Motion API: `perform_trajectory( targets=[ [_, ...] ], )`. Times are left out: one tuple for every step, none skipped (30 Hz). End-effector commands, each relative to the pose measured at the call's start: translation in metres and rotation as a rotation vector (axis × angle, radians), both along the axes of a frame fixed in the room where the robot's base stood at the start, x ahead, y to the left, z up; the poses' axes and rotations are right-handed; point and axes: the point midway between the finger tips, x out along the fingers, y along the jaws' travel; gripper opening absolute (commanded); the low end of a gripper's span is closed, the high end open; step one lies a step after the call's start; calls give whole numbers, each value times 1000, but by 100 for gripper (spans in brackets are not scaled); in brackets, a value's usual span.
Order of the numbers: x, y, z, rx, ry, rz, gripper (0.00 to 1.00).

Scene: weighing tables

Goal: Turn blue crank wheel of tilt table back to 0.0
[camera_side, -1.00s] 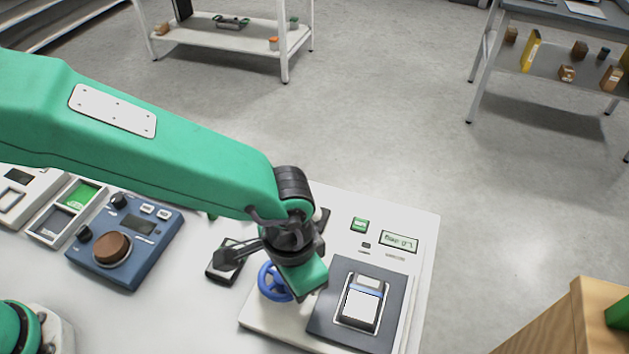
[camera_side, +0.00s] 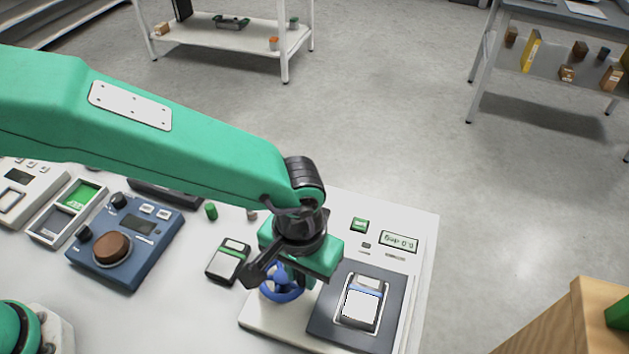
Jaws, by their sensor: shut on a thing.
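The blue crank wheel (camera_side: 278,294) stands on the white tilt table (camera_side: 262,320) at the front of the bench, partly hidden by my gripper. My gripper (camera_side: 287,279) points down at the wheel and is shut on it; the fingertips are mostly hidden. The tilt table's small display (camera_side: 399,241) appears upside down and seems to read 0.0 deg, in tiny print. A dark plate (camera_side: 318,325) with a silver and white piece (camera_side: 361,304) on it lies right of the wheel.
A small dark device (camera_side: 229,261) lies just left of the wheel. A blue unit with a brown knob (camera_side: 111,248) and a tray with a green compartment (camera_side: 82,195) stand farther left. A wooden block (camera_side: 570,320) is at the lower right.

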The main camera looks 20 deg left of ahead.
Motion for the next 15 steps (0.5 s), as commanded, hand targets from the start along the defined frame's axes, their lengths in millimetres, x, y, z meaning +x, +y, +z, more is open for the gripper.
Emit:
perform_trajectory(
  targets=[
    [1, -1, 2, -5, -3, 2, 0],
    [1, -1, 2, -5, -3, 2, 0],
    [1, -1, 2, -5, -3, 2, 0],
    [1, -1, 2, -5, -3, 2, 0],
    [1, -1, 2, -5, -3, 2, 0],
    [1, -1, 2, -5, -3, 1, 0],
    [1, -1, 2, -5, -3, 1, 22],
    [1, -1, 2, -5, -3, 1, 28],
    [1, -1, 2, -5, -3, 1, 35],
    [1, -1, 1, -5, -3, 1, 41],
    [1, -1, 1, -4, -2, 1, 42],
    [1, -1, 1, -3, -3, 1, 42],
    [1, -1, 1, -3, -3, 1, 42],
    [1, 0, 1, -3, -3, 0, 42],
    [1, 0, 1, -2, -2, 0, 42]
  ],
)
